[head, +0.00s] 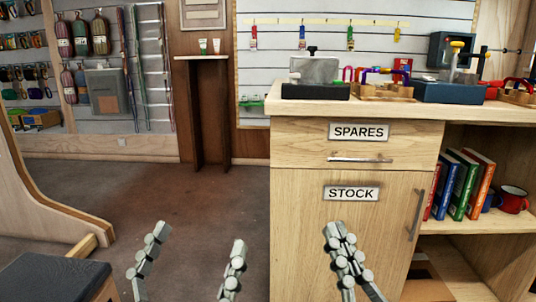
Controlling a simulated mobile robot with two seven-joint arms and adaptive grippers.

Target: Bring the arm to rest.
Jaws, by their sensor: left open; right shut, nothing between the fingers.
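My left gripper (196,252) shows at the bottom of the head view, left of the wooden cabinet. Its two grey fingers are spread wide apart with only floor seen between them. My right gripper (336,232) is at the bottom, right of the left one, in front of the cabinet door. Its fingers meet at the tips and hold nothing. The arms behind both grippers are out of the picture.
The wooden cabinet (300,240) has a SPARES drawer (290,148), a STOCK door and open shelves with books (463,184) and a red mug (512,199). Gear stands on its top. A dark-topped bench (50,278) is at lower left. The floor (150,185) between is clear.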

